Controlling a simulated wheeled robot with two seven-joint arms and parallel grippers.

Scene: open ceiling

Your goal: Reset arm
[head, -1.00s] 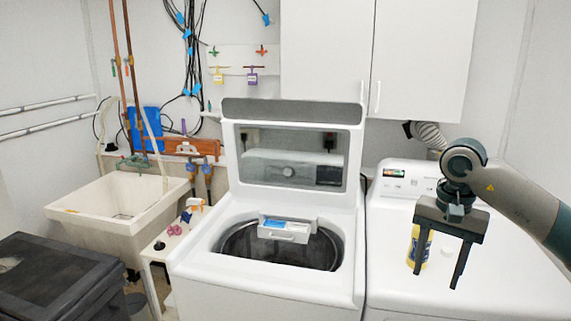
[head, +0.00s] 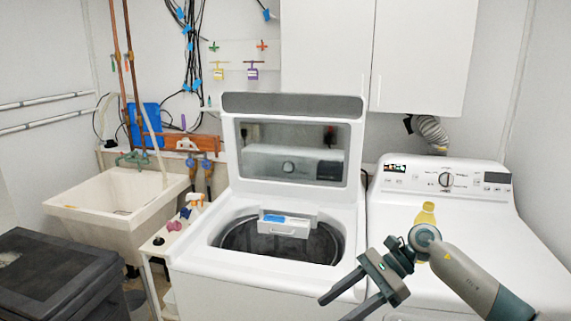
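My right gripper (head: 346,300) is in the head view at the lower right, low in front of the two machines. Its two dark fingers are spread apart and point to the lower left, with nothing between them. My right arm comes in from the lower right corner. A yellow bottle (head: 426,215) stands on the white dryer (head: 488,222), and my wrist and arm hide its lower part. My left gripper is not in view.
A white washer (head: 198,266) with its lid (head: 230,150) raised stands in the middle, its drum opening uncovered. A utility sink (head: 95,200) and a dark bin (head: 50,285) are at left. A cabinet (head: 420,55) hangs above the dryer.

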